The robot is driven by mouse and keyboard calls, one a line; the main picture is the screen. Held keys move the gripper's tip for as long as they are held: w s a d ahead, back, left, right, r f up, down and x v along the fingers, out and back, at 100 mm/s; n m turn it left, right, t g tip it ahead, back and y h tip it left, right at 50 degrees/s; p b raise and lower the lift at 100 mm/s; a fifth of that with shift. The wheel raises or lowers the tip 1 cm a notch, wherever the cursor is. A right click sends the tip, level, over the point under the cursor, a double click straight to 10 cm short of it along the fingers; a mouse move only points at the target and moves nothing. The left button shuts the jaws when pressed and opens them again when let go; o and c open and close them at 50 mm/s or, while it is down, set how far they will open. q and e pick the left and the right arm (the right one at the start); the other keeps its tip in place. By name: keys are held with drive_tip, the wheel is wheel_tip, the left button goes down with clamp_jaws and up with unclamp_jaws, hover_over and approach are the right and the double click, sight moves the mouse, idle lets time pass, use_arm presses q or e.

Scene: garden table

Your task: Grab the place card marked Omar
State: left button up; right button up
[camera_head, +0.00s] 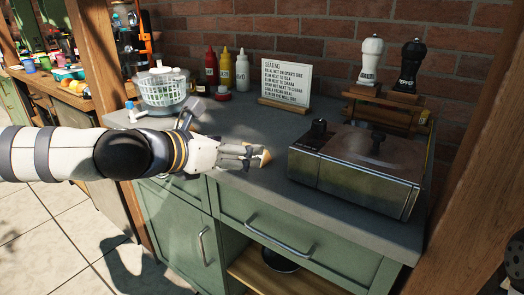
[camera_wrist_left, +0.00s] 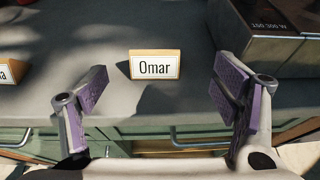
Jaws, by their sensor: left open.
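The place card marked Omar (camera_wrist_left: 155,65) stands on the grey counter in the left wrist view, its white face with black lettering set in a wooden-coloured holder. In the head view only a small tan part of a card (camera_head: 265,158) shows just past my left fingertips. My left gripper (camera_wrist_left: 162,95) is open, with its purple-padded fingers on either side of the card's line and the card slightly beyond them. Nothing is between the pads. In the head view the left gripper (camera_head: 250,153) is low over the counter's front part. My right gripper is not in view.
Another card (camera_wrist_left: 7,71), ending in "a", is at the left edge of the wrist view. A metal grill box (camera_head: 355,170) stands close on the right. A seating sign (camera_head: 286,82), sauce bottles (camera_head: 226,70) and a white basket (camera_head: 162,88) are behind. The counter's front edge is near.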

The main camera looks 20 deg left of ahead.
use_arm(q)
drive_tip(key=x, duration=0.6)
drive_tip(key=b+x, duration=0.1)
drive_tip(key=x, duration=0.2)
drive_tip(key=shift+w+a+f, duration=0.1)
drive_tip(key=shift+a+f, duration=0.25)
drive_tip(key=shift+r, duration=0.1)
drive_tip(key=shift+c, duration=0.3)
drive_tip(key=c, duration=1.1)
